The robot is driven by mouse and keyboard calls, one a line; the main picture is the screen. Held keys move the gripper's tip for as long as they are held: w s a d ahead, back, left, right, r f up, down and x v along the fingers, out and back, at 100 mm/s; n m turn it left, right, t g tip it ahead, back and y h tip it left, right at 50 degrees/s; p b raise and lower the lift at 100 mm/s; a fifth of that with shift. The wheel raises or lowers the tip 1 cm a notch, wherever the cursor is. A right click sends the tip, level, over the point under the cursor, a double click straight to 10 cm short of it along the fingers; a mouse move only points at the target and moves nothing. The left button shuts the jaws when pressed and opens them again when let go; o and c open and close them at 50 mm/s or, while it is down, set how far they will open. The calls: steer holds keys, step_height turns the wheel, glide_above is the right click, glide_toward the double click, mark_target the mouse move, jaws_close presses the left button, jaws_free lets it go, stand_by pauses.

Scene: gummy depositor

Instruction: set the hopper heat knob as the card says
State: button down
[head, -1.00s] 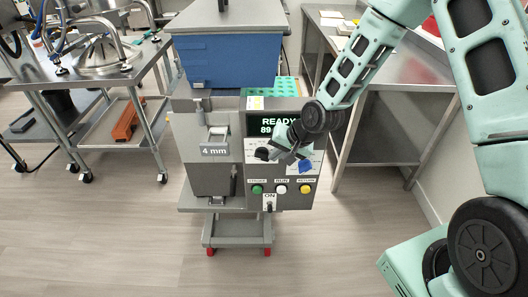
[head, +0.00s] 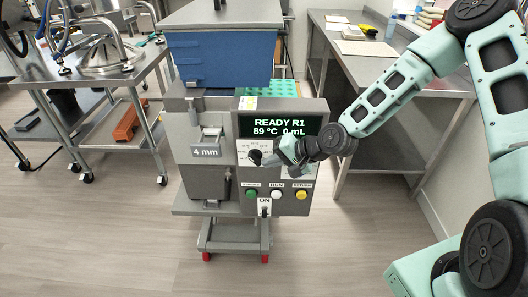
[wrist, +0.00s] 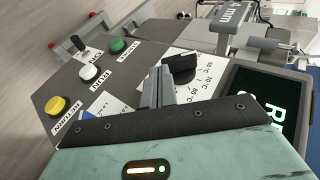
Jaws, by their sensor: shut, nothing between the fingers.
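The hopper heat knob is a black knob (head: 255,157) on a white temperature dial, below the display (head: 276,126) reading "READY R1 89 °C 0 mL". In the wrist view the knob (wrist: 180,68) lies just beyond my fingertips, with printed temperatures such as 70 °C beside it. My gripper (head: 281,160) is at the panel just right of the knob. In the wrist view its fingers (wrist: 158,86) are shut and hold nothing; whether they touch the knob I cannot tell. A white card with a blue patch (wrist: 98,108) is partly hidden by my gripper; its writing is unreadable.
Below the dial are green (head: 252,194), white (head: 277,194) and yellow (head: 301,195) buttons and an ON switch (head: 264,208). The blue hopper (head: 225,60) stands above. A steel table (head: 375,75) is at right. Floor in front is clear.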

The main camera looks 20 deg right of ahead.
steer(key=shift+d+f+m+t+y+b, duration=0.1)
steer(key=shift+f+m+t+y+b, duration=0.25)
steer(key=shift+y+b, duration=0.65)
steer(key=shift+w+f, duration=0.1)
steer(key=shift+w+a+f+b, duration=0.15)
steer(key=shift+f+b, duration=0.1)
steer(key=shift+f, duration=0.3)
steer(key=shift+s+a+f+b, duration=0.15)
steer(key=shift+f+b, duration=0.1)
steer(key=shift+f, duration=0.25)
steer(key=shift+w+a, duration=0.1)
steer(key=shift+a, duration=0.05)
